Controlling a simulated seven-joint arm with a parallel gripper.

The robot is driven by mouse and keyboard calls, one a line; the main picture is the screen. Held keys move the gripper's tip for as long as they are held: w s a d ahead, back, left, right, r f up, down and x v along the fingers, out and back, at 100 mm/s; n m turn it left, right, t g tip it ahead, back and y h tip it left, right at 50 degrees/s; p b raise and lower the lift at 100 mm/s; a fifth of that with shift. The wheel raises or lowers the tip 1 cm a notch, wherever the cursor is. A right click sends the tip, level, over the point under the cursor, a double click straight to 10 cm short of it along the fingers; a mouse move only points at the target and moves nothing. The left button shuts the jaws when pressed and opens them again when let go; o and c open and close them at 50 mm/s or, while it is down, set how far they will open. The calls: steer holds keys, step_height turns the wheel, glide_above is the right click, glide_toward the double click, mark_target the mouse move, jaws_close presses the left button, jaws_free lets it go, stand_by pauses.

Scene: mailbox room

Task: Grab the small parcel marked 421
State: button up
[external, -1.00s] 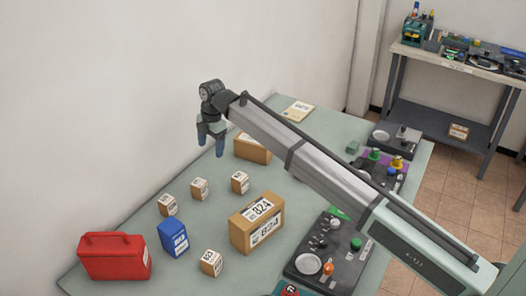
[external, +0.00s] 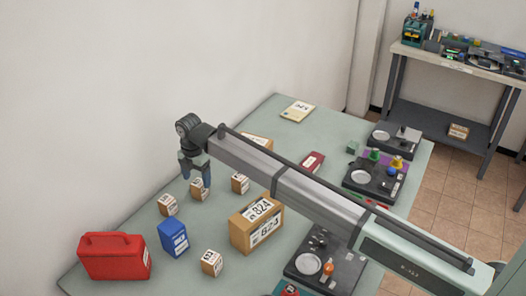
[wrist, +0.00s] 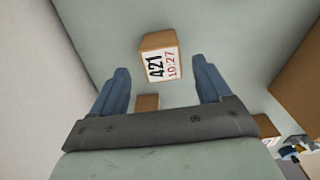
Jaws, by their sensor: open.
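The small brown parcel marked 421 (wrist: 160,57) shows in the wrist view, just above the line between my fingertips. Its white label, reading 421 and 10:27, faces the camera. My gripper (wrist: 161,70) is open, with nothing held between its blue fingers. In the external view my gripper (external: 196,182) is low over the table, fingers down, in front of a small parcel (external: 199,192) that it partly hides. Other small parcels stand at its left (external: 168,205), right (external: 240,183) and front (external: 211,263). Their labels are too small to read there, so I cannot tell which is 421.
A blue box (external: 173,238) and a red can (external: 114,257) stand at the near left. The wall (external: 120,90) is close behind my gripper. Device panels (external: 325,262) line the right side.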

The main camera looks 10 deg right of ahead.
mark_target(200, 189)
steer(key=shift+d+f, duration=0.2)
steer(key=shift+f, duration=2.8)
steer(key=shift+c, duration=0.3)
steer(key=c, duration=1)
